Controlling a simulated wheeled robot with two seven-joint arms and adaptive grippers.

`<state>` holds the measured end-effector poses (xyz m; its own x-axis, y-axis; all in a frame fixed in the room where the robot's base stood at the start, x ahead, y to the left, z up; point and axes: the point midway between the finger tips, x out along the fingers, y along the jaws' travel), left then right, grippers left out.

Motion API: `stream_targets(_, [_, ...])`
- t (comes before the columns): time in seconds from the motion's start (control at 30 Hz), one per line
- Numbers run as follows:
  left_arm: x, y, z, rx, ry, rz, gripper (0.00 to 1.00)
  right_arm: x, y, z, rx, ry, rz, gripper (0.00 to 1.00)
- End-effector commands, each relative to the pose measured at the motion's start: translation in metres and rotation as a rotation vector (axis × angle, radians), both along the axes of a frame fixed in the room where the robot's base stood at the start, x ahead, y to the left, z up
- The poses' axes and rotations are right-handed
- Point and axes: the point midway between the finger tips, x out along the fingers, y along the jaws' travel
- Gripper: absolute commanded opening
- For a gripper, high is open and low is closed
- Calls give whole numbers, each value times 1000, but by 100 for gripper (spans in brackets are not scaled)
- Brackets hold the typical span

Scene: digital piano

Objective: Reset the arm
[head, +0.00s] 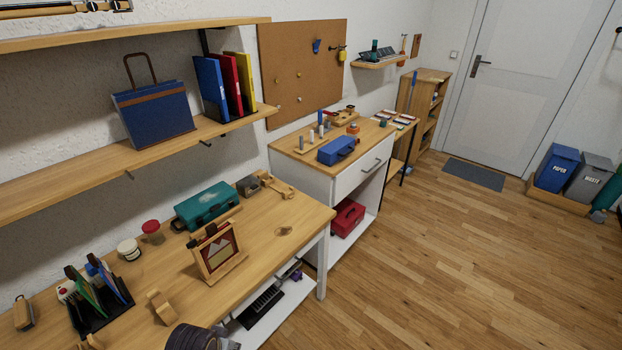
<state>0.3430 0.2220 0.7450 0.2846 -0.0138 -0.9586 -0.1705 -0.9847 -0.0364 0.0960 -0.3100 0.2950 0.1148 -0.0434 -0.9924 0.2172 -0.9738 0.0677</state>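Neither of my grippers shows in the head view, and no fingers can be seen. A dark, ribbed, rounded part (192,338) juts in at the bottom edge, in front of the wooden table (270,215). It may be part of my own arm, but I cannot tell which one. Whether either gripper holds anything is hidden.
The table carries a teal case (205,204), a framed picture (217,250) and a black rack (100,305). Shelves (100,173) overhang it. A white cabinet (345,180) with a blue box (337,151) stands beyond. The wooden floor (460,260) at right is clear.

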Motion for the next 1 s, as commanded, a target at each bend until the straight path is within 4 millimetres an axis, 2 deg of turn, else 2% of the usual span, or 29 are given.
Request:
stream_targets(0.1, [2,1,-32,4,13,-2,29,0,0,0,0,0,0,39])
stream_targets(0.47, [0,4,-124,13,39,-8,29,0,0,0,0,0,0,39])
stream_targets(0.73, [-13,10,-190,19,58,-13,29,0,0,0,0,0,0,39])
stream_targets(1.0, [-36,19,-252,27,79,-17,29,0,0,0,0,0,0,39])
